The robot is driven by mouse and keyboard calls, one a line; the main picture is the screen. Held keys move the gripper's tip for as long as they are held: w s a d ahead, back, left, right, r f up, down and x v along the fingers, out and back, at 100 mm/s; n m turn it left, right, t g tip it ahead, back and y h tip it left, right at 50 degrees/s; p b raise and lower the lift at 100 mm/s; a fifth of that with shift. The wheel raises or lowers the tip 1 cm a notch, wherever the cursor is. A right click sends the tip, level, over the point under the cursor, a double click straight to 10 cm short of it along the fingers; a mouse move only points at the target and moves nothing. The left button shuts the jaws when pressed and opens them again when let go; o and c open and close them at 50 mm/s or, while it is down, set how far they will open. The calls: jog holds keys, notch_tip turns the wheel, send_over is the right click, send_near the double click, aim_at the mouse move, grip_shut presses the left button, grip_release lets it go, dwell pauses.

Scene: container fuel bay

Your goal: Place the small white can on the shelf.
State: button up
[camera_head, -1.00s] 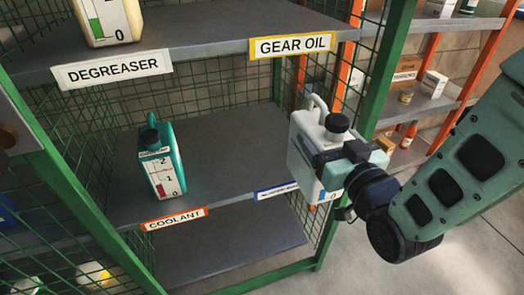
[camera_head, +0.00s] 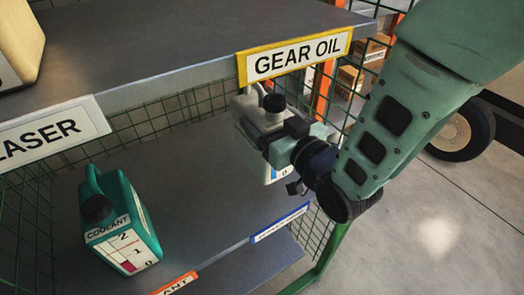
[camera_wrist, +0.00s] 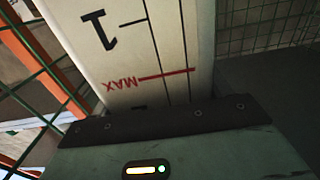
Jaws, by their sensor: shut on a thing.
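The small white can (camera_head: 262,128) has a black cap and a handle on top. My gripper (camera_head: 283,143) is shut on it and holds it roughly upright, over the right part of the middle shelf (camera_head: 205,185), below the gear oil label. I cannot tell whether the can touches the shelf. In the wrist view the can (camera_wrist: 140,50) fills the upper middle, with a scale and a red MAX line, close against my gripper. The can's lower part is partly hidden by my gripper and arm in the head view.
A teal coolant can (camera_head: 120,225) stands on the same shelf at left. A blue-edged label (camera_head: 280,222) marks the shelf's right front edge. The upper shelf (camera_head: 180,45) with the yellow gear oil label (camera_head: 296,56) is just above. Green mesh closes the sides. The shelf middle is clear.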

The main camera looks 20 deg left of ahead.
jog(key=shift+f+b, duration=0.65)
jog(key=shift+f, duration=2.4)
jog(key=o, duration=2)
jog(key=shift+o, duration=0.2)
jog(key=shift+d, duration=0.1)
jog(key=p+v, duration=0.3)
jog(key=v, duration=0.9)
